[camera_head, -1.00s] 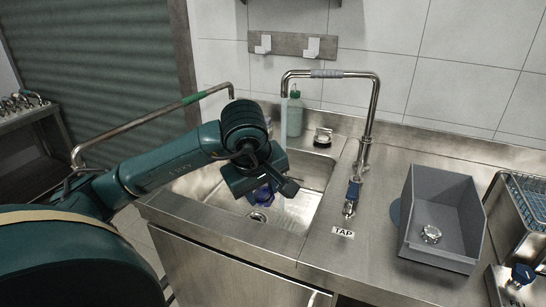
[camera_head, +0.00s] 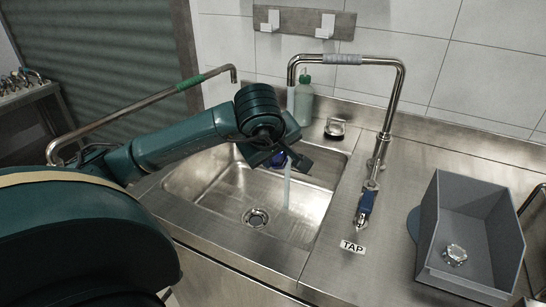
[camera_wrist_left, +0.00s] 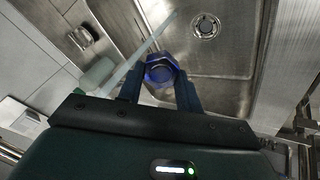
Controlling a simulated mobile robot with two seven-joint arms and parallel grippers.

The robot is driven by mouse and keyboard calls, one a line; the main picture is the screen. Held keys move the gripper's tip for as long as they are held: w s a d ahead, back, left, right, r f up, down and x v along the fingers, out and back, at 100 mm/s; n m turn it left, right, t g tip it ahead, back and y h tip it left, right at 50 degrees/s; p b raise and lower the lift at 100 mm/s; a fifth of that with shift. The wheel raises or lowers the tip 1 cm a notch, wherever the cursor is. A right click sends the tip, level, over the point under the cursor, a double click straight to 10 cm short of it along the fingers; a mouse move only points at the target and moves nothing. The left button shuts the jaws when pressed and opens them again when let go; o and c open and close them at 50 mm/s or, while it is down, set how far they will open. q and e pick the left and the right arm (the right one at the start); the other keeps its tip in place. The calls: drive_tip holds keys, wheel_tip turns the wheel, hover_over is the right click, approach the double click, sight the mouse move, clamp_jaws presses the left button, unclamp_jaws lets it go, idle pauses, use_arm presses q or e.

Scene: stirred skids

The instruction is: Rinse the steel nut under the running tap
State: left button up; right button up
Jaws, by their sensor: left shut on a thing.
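My left gripper (camera_head: 284,163) is over the back part of the sink (camera_head: 215,182). It is shut on a hexagonal nut (camera_wrist_left: 160,70), which looks blue with a greyer middle in the left wrist view. In the head view the nut (camera_head: 278,159) is partly hidden by the gripper. The tap (camera_head: 395,85) arches over the sink, and a thin pale stream of water (camera_head: 287,188) shows below the gripper. In the left wrist view the stream (camera_wrist_left: 143,49) passes close by the nut. I cannot tell whether it touches it. My right gripper is out of view.
A grey bin (camera_head: 430,235) with a shiny metal nut (camera_head: 455,254) stands right of the tap's blue handle (camera_head: 366,203). A bent rail (camera_head: 150,104) is at left.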

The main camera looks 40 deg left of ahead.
use_arm(q)
drive_tip(key=w+a+f, duration=0.1)
drive_tip(key=w+a, duration=0.1)
drive_tip(key=w, duration=0.4)
drive_tip(key=w+a+f+b, duration=0.1)
drive_tip(key=w+a+f, duration=0.1)
drive_tip(key=w, duration=0.3)
drive_tip(key=shift+w+a, duration=0.4)
drive_tip(key=shift+a, duration=0.45)
drive_tip(key=shift+w+d, duration=0.15)
drive_tip(key=shift+w, duration=0.1)
drive_tip(key=shift+s+f, duration=0.1)
drive_tip(key=shift+s, duration=0.05)
idle(0.4)
drive_tip(key=shift+s+a, duration=0.2)
drive_tip(key=shift+s, duration=0.25)
drive_tip(key=shift+w, duration=0.1)
drive_tip(key=shift+w+d, duration=0.2)
drive_tip(key=shift+w, duration=0.3)
